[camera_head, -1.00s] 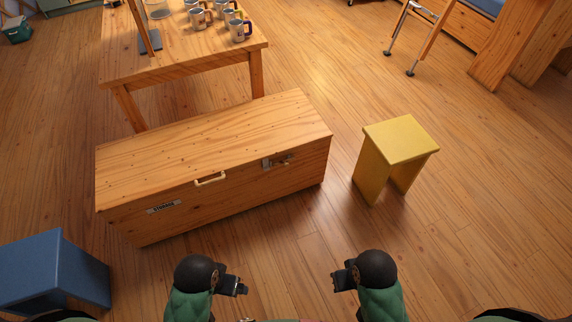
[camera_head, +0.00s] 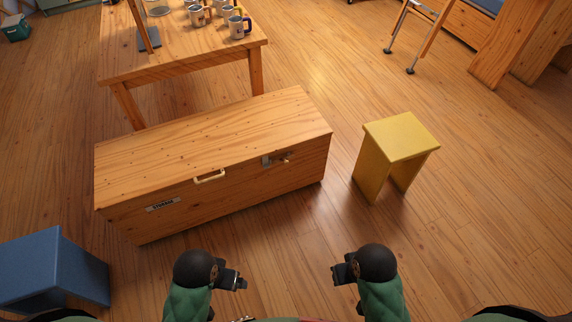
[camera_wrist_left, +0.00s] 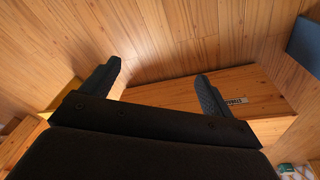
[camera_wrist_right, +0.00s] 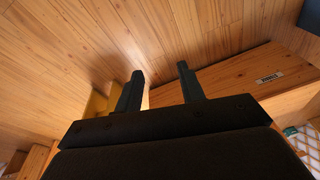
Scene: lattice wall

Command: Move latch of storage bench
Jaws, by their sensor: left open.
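The storage bench (camera_head: 215,140) is a long wooden chest with a flat lid, a pale handle and a "STORAGE" label on its front. Its metal latch (camera_head: 277,159) is on the front, right of the handle, just under the lid edge; its exact position is too small to tell. My left gripper (camera_head: 240,283) is open and empty, in front of the bench and apart from it. My right gripper (camera_head: 337,272) is also in front, lower right of the latch, with a narrower gap and nothing between its fingers. The bench shows in the left wrist view (camera_wrist_left: 190,95) and right wrist view (camera_wrist_right: 230,75).
A yellow stool (camera_head: 400,138) stands right of the bench. A blue stool (camera_head: 50,268) is at the lower left. A wooden table (camera_head: 185,62) with several mugs stands behind the bench. The floor (camera_head: 290,220) between my grippers and the bench is clear.

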